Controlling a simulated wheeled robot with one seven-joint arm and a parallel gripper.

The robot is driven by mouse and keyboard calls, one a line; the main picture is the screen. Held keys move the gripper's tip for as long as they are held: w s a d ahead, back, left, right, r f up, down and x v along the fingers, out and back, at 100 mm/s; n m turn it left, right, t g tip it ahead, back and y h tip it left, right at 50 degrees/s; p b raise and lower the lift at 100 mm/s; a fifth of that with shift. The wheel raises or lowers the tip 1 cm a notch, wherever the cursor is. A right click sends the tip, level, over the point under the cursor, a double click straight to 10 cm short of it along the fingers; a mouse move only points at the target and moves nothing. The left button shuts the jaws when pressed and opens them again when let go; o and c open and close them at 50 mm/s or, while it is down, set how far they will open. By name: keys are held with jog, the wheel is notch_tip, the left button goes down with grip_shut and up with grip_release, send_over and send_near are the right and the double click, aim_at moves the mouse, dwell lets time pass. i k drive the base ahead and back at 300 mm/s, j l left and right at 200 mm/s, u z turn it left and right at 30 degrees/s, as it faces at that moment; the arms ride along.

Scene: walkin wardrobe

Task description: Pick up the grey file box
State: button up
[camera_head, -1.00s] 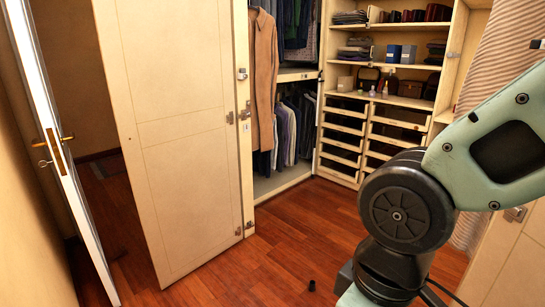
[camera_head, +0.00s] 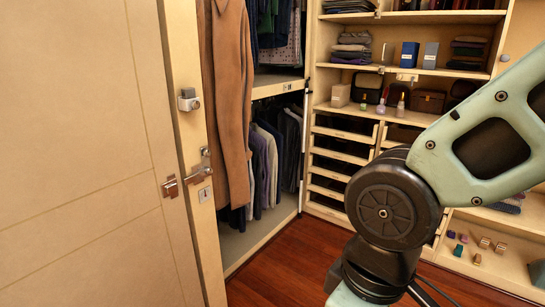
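An upright grey box (camera_head: 430,55), which looks like the grey file box, stands on a wardrobe shelf at the upper right. A similar blue box (camera_head: 410,54) stands just to its left, with a small gap between them. My gripper is out of view; only part of my arm shows at the right, below and in front of the shelves. Nothing covers the grey box in this view.
Folded clothes (camera_head: 353,48) and dark folded cloths (camera_head: 468,52) share that shelf. Bags and bottles stand on the shelf below, above drawers (camera_head: 340,144). A cream door panel (camera_head: 95,150) fills the left; a brown coat (camera_head: 231,100) hangs beside it. Some wooden floor (camera_head: 285,262) is clear.

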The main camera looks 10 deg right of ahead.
aim_at(431, 53)
jog(key=i+l+z, duration=0.1)
jog(key=i+z, duration=0.2)
jog(key=i, duration=0.55)
jog(key=i+j+z, duration=0.1)
jog(key=i+z, duration=0.2)
jog(key=i, duration=0.5)
